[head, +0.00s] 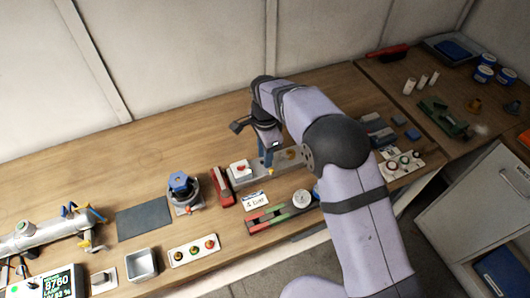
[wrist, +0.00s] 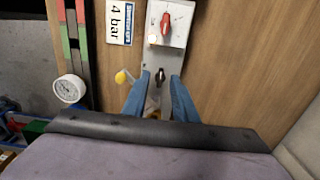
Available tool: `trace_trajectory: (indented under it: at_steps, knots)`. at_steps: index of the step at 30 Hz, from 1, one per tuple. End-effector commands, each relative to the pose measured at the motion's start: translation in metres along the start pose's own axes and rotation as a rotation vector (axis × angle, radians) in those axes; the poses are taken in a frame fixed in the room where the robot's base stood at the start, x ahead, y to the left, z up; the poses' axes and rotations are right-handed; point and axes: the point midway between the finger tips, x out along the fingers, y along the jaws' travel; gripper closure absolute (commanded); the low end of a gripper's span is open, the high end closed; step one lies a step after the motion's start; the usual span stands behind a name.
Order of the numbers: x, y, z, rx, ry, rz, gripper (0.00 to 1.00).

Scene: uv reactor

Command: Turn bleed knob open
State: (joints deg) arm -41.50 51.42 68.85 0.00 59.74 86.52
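A grey valve plate (wrist: 166,45) runs up the wrist view, with a red knob (wrist: 166,24) at its far end. A small dark knob (wrist: 160,78) sits on the plate's near part, and a yellow knob (wrist: 122,77) sticks out to its left. No label marks either as the bleed knob. My gripper (wrist: 161,76) is open, its blue fingers apart, with the tips on either side of the dark knob in the picture; contact cannot be told. A brass part (wrist: 153,106) shows between the fingers, partly hidden. In the head view my gripper (head: 268,158) is over the plate's right part.
A "4 bar" card (head: 255,199) and a gauge (head: 302,198) on a red-green strip lie in front of the plate. A red block (head: 222,187) and a blue-topped device (head: 183,190) stand to its left. The wooden bench (head: 200,140) behind is clear.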

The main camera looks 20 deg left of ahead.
Motion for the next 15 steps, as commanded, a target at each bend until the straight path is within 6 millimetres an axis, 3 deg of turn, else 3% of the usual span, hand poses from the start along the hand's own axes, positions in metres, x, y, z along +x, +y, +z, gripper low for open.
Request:
trace_trajectory:
  at_steps: [10,13,15]
  knots:
    - [0.0049,0.0002,0.0000,0.000,0.000,0.000,0.74]
    - [0.0047,0.0002,0.0000,0.000,0.000,0.000,0.96]
    - [0.0046,0.0002,0.0000,0.000,0.000,0.000,1.00]
